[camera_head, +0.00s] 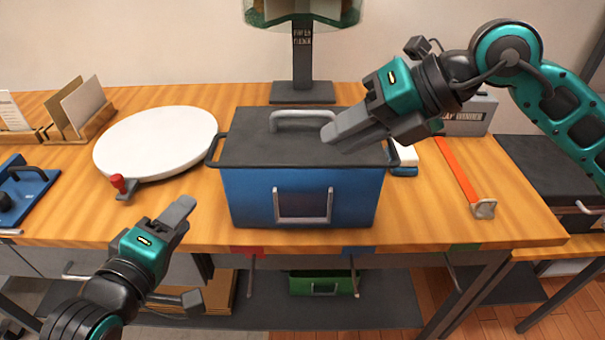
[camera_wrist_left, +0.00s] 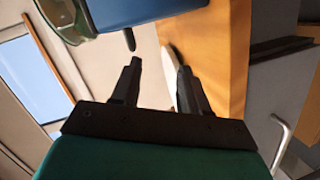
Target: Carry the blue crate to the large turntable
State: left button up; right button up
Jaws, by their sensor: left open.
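The blue crate (camera_head: 250,200) stands on the wooden table in the middle, with a dark lid (camera_head: 250,145), a grey lid handle and dark side handles. The large white turntable (camera_head: 155,140) lies to its left, empty. My left gripper (camera_head: 182,210) is open and empty, in front of the table edge, left of the crate and apart from it. In the left wrist view, the crate (camera_wrist_left: 150,8) and a dark handle show beyond the open fingers (camera_wrist_left: 160,72). My right gripper (camera_head: 332,138) is above the lid's right part; its finger gap is not visible.
A red-knobbed clamp (camera_head: 118,184) sits at the turntable's front edge. A post with a green-tinted bowl (camera_head: 303,50) stands behind the crate. An orange bar (camera_head: 460,170) lies to the right, and a blue device (camera_head: 20,195) at far left. A green bin (camera_head: 322,283) is below.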

aim_at(207, 159)
pick_arm(q)
jog(key=r+n+t, duration=0.1)
jog(key=w+r+n+t, duration=0.1)
jog(key=r, duration=0.1)
jog(key=shift+d+h, duration=0.1)
jog(key=shift+h, duration=0.3)
pick_arm(e)
jog(key=w+d+m+t+h, duration=0.1)
jog(key=w+d+h, duration=0.1)
jog(key=d, duration=0.4)
jog(key=w+d+r+m+t+h, duration=0.1)
jog(key=w+d+m+h, duration=0.1)
jog(key=d+h, duration=0.3)
jog(key=shift+w+d, duration=0.3)
jog(key=shift+d, duration=0.65)
pick_arm(q)
jog(key=x, duration=1.2)
jog(key=shift+w+d+f, duration=0.1)
jog(key=shift+w, duration=0.3)
pick_arm(e)
jog(key=x, duration=1.2)
jog(key=shift+w+f, duration=0.1)
jog(key=shift+f, duration=0.3)
pick_arm(q)
jog(key=c, duration=0.4)
pick_arm(e)
grip_shut()
pick_arm(q)
grip_shut()
